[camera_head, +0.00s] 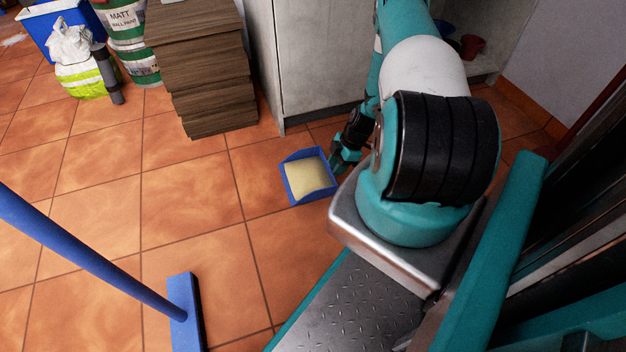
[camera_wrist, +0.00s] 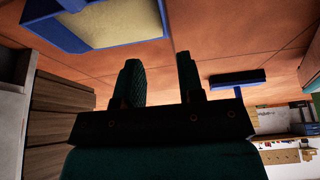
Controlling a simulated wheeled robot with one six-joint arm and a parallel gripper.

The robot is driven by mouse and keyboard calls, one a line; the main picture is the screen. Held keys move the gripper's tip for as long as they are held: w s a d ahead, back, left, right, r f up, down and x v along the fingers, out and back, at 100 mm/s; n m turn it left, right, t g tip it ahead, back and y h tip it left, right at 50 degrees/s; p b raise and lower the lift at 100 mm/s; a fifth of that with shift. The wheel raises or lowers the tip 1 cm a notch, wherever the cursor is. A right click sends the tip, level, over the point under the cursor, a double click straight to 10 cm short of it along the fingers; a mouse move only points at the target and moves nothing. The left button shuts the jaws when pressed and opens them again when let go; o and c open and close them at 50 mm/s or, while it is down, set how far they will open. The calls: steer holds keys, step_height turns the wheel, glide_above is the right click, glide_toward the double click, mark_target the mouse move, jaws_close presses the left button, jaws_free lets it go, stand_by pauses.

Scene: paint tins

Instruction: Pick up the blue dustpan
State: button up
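The blue dustpan (camera_head: 314,198) lies on the tiled floor near the cabinet's corner, with a pale yellow, sand-like patch inside it. In the wrist view the dustpan (camera_wrist: 78,47) is at the upper left, cut off by the frame's top edge. My gripper (camera_head: 345,156) is low, close to the right side of the dustpan in the head view, partly hidden by my arm. In the wrist view my gripper (camera_wrist: 160,75) has its two fingers apart with nothing between them.
A blue broom (camera_head: 186,312) stands at the lower left. A stack of brown boards (camera_head: 205,75) and a grey cabinet (camera_head: 320,55) are behind the dustpan. Paint tins (camera_head: 128,35) and a bag (camera_head: 78,65) are at the upper left. The floor left of the dustpan is clear.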

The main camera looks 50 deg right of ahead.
mark_target(322, 190)
steer(key=b+x, duration=0.3)
steer(key=x, duration=0.3)
steer(key=shift+w+a+f, duration=0.1)
steer(key=shift+a+f, duration=0.05)
steer(key=shift+f, duration=0.2)
steer(key=b+x, duration=0.4)
steer(key=x, duration=0.1)
steer(key=shift+a+f, duration=0.15)
steer(key=shift+a, duration=0.15)
jaws_close()
